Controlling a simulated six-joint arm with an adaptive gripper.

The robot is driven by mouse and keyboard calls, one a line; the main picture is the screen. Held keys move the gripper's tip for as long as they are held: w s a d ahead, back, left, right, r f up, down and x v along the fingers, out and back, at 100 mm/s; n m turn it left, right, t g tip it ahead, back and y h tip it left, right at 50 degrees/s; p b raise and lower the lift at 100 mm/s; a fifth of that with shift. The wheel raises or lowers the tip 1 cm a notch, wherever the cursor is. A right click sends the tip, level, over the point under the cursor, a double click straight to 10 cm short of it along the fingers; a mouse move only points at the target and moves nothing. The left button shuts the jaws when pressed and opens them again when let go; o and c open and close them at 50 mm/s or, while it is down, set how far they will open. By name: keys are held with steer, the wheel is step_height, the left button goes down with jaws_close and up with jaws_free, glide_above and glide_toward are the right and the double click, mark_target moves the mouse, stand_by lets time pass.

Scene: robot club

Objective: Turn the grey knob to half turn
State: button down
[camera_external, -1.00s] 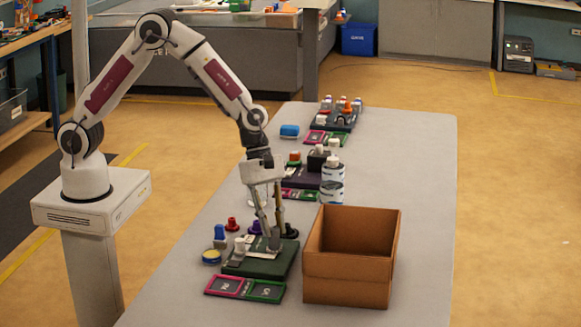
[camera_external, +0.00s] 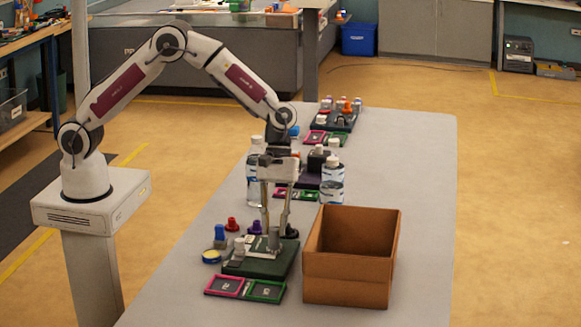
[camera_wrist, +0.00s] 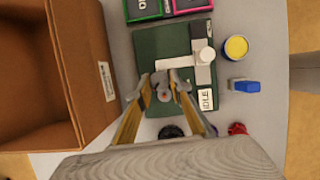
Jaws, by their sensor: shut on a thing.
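The grey knob (camera_external: 274,238) stands on a dark green board (camera_external: 240,268) near the front of the table. In the wrist view the knob (camera_wrist: 166,96) sits between my fingertips, which hide part of its sides. My gripper (camera_external: 274,228) comes down from above and is shut on the knob; it also shows in the wrist view (camera_wrist: 168,86). The same board (camera_wrist: 150,42) carries a grey lever with a white round handle (camera_wrist: 207,55) and a white "IDLE" label (camera_wrist: 207,99). I cannot read the knob's angle clearly.
An open cardboard box (camera_external: 347,285) stands close right of the board. Pink and green framed plates (camera_external: 265,291) lie in front. A yellow-topped tin (camera_external: 211,256), a blue item (camera_external: 220,235) and red and purple pieces are left and behind. Bottles (camera_external: 256,178) stand farther back.

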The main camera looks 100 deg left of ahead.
steer(key=shift+f+m, duration=0.1)
steer(key=shift+m, duration=0.4)
steer(key=c, duration=1.8)
jaws_free()
steer(key=shift+n, duration=0.5)
